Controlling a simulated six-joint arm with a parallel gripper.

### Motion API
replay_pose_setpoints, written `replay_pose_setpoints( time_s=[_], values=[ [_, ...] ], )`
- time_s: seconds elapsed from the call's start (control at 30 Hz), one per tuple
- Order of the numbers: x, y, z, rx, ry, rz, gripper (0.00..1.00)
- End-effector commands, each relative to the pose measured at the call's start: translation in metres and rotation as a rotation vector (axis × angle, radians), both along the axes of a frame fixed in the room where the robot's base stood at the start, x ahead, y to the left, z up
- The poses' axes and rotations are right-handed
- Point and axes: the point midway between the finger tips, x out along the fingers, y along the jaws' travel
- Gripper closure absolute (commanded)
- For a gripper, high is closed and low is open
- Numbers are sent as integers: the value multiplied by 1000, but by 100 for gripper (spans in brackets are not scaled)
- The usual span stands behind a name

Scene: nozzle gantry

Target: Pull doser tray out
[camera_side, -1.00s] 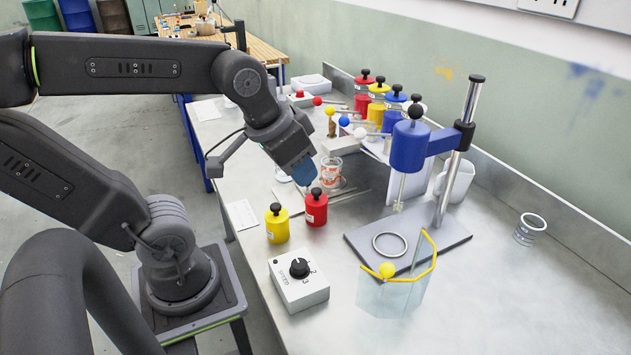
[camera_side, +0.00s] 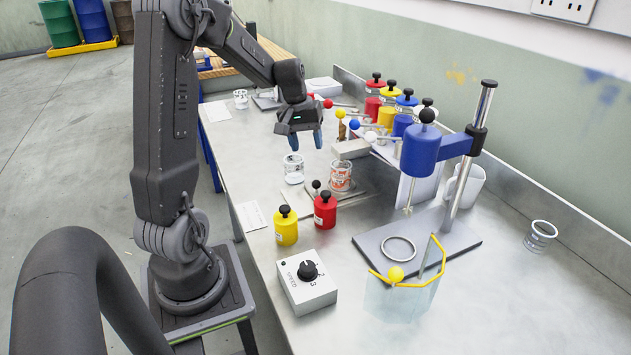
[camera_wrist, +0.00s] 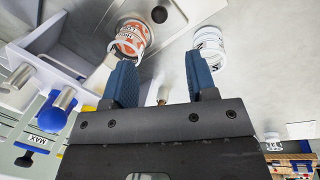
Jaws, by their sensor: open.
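I take the doser tray to be the flat metal plate (camera_side: 352,194) on the bench below the coloured dosers. A small black knob (camera_side: 316,184) stands at its near left end, and the knob also shows in the wrist view (camera_wrist: 159,14). A clear cup with orange print (camera_side: 340,177) stands on the plate; the wrist view shows it too (camera_wrist: 130,38). My gripper (camera_side: 305,139) is open and empty, fingers down, above the bench behind the knob and apart from it. In the wrist view its two blue fingers (camera_wrist: 160,72) are spread with nothing between them.
A clear cup with white print (camera_side: 293,169) stands left of the plate. Yellow (camera_side: 286,226) and red (camera_side: 325,211) bottles stand in front. Dosers with ball-ended levers (camera_side: 372,105) line the back. A speed dial box (camera_side: 306,281) and a stand with a blue head (camera_side: 421,150) are nearer.

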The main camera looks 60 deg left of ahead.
Motion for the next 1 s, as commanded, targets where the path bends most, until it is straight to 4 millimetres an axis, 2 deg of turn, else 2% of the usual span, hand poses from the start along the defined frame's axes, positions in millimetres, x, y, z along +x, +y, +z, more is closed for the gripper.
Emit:
replay_pose_setpoints(
  time_s=[0.3,0.5,0.7,1.0],
  values=[
    [10,-9,-65,-4,6,-2,48],
    [15,-12,-98,-3,6,-3,48],
    [18,-14,-114,-1,3,-2,48],
    [19,-14,-117,1,2,-2,48]
  ],
)
